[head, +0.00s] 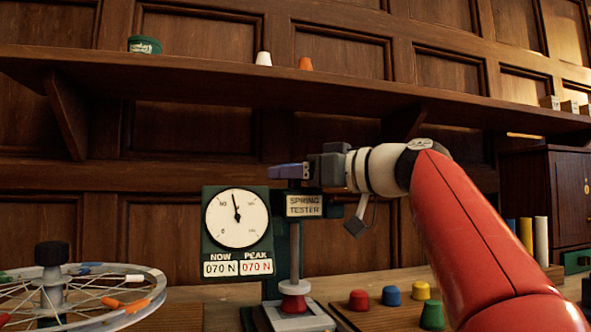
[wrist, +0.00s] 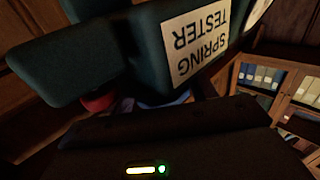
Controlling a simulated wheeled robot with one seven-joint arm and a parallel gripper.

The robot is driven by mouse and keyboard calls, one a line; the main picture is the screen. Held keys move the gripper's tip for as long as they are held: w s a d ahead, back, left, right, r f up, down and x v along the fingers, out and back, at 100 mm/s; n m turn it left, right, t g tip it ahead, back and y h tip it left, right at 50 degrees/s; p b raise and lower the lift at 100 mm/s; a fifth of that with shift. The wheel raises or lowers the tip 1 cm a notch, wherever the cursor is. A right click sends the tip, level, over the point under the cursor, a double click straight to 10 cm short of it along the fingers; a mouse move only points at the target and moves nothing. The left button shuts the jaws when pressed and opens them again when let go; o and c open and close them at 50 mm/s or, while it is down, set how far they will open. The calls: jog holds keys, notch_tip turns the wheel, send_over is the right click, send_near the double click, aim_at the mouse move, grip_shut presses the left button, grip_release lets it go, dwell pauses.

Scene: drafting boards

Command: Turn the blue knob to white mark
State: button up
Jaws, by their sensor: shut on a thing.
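A blue knob-shaped piece (head: 391,296) stands on the bench among other coloured ones, away from my gripper. I cannot make out a white mark by it. My gripper (head: 308,170) is at the top of the spring tester (head: 213,262), above its label. It appears shut on a purple-blue bar (head: 286,171), which sticks out to the left. The grip itself is hidden in the wrist view, where the tester's label (wrist: 196,42) appears upside down and close. The dial (head: 237,218) needle points nearly straight up; both readouts show 070 N.
Red (head: 358,300), yellow (head: 421,291) and green (head: 432,315) pieces stand near the blue one. A spoked wheel (head: 150,300) lies at the left. A shelf (head: 230,82) crosses above my gripper. A dark cabinet (head: 535,200) stands at the right.

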jog(key=n+g+y+p, duration=0.2)
jog(key=g+p, duration=0.1)
jog(key=n+g+p, duration=0.1)
jog(key=shift+w+d+r+n+g+y+p, duration=0.1)
jog(key=shift+w+r+n+g+y+p, duration=0.05)
jog(key=shift+r+n+g+y+p, duration=0.2)
jog(key=shift+f+n+g+y+p, duration=0.15)
jog(key=shift+n+g+y+p, duration=0.2)
jog(key=shift+n+g, duration=0.65)
jog(key=shift+f+n+g+y+p, duration=0.25)
jog(key=shift+n+g, duration=0.2)
jog(key=shift+g, duration=0.9)
jog(key=shift+r+g, duration=0.1)
jog(key=shift+g, duration=0.2)
jog(key=o, duration=1)
